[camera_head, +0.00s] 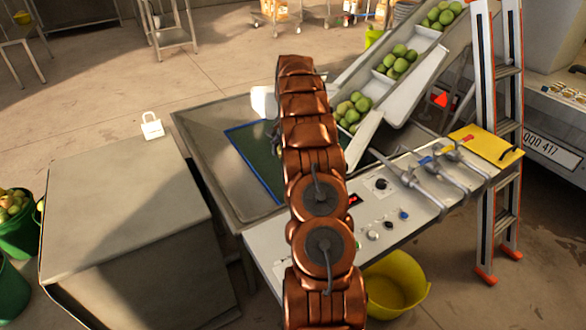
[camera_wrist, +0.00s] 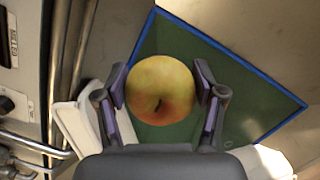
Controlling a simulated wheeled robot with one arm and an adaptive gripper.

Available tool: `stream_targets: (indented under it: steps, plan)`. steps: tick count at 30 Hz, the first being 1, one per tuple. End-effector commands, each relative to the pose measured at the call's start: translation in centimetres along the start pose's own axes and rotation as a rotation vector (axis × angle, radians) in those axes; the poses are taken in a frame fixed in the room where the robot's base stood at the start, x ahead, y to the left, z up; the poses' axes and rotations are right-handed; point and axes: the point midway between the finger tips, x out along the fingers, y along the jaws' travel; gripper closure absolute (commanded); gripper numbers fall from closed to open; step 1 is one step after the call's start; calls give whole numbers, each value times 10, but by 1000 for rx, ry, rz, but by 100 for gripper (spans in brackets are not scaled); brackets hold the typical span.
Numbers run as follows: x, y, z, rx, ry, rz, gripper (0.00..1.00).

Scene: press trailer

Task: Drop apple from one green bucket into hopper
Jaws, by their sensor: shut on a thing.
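My gripper (camera_wrist: 162,72) is shut on a yellow-red apple (camera_wrist: 161,92) in the wrist view, with one finger on each side of it. Behind the apple is a dark green, blue-edged rectangle in the steel tray. This green area (camera_head: 247,147) also shows in the head view, partly covered by my copper-coloured arm. I cannot tell for sure whether it is the hopper. The gripper's fingers and the apple are hidden in the head view. One green bucket (camera_head: 17,238) with apples stands at the far left, and another green bucket (camera_head: 10,292) is cut off below it.
A grey box-like cabinet (camera_head: 115,205) stands left of the steel tray (camera_head: 205,125). A sloping white chute (camera_head: 412,92) holds several green apples. A control panel (camera_head: 380,222) with pipes, a yellow bucket (camera_head: 396,285) and an orange stepladder (camera_head: 485,120) are at the right.

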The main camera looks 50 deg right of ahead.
Motion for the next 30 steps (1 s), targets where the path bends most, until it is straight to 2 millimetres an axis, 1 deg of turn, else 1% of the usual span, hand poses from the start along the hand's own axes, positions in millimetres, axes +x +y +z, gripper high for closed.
stream_targets:
  steps: [1,10,14,24,30]
  plan:
    - [8,0,-1,0,1,-1,71]
    - [15,0,-2,0,1,0,71]
    - [22,0,-3,0,0,1,71]
    - [55,0,-8,0,1,0,71]
    - [68,0,-11,1,2,-1,71]
